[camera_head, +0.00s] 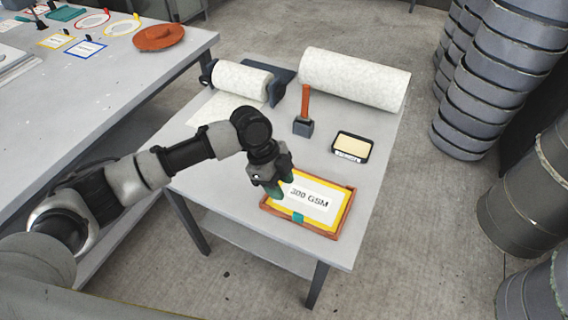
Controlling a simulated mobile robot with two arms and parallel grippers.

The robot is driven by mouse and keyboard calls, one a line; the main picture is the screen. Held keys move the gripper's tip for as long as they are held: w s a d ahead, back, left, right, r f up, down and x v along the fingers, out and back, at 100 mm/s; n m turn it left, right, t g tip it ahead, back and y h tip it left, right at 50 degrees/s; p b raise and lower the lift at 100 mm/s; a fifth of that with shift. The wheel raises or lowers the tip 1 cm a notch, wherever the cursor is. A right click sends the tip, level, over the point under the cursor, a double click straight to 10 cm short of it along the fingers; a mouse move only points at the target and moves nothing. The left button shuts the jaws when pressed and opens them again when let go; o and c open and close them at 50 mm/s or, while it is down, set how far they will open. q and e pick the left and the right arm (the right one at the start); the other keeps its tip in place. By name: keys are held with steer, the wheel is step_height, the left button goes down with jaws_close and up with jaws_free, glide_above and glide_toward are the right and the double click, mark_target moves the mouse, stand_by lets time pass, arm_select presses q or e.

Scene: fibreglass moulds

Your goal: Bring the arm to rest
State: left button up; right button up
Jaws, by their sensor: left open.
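My left arm reaches in from the left over the small grey table (370,202). My left gripper (283,190) points down at the left part of a framed sign (318,205) reading "300 GSM". The sign has a yellow border inside a brown tray-like frame (338,231), with a small teal piece (298,217) at its front edge. The gripper is open, and its green-tipped fingers cover the sign's left corner. I cannot tell whether they touch it. My right gripper is not in view.
White rolls (354,80) and (240,79) lie at the table's back. A larger table (95,85) is at left, with an orange-brown disc (158,37). Dark stacked drums (500,75) stand at right.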

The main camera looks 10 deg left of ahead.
arm_select(q)
steer(key=s+d+f+n+t+h, duration=0.25)
steer(key=s+d+n, duration=0.2)
steer(key=s, duration=0.55)
steer(key=s+a+f+n+t+y, duration=0.1)
steer(key=s+a+n+y, duration=0.2)
steer(key=s+a+n, duration=0.5)
steer(key=s+a+f+n+t+y, duration=0.1)
steer(key=s+a+n+t+y, duration=0.1)
steer(key=s+a+n+y, duration=0.45)
steer(key=a+f+g+h, duration=0.1)
steer(key=a+f+h, duration=0.1)
steer(key=f, duration=1.1)
steer(key=a+f+g+h, duration=0.1)
steer(key=a+f, duration=0.1)
steer(key=f, duration=1)
steer(key=s+a+f+g, duration=0.1)
steer(key=s+a+f, duration=0.1)
steer(key=s+f, duration=1.3)
step_height(320, 180, down, 2)
steer(key=shift+s+a+f, duration=0.15)
steer(key=shift+s+a, duration=0.1)
steer(key=shift+s, duration=0.1)
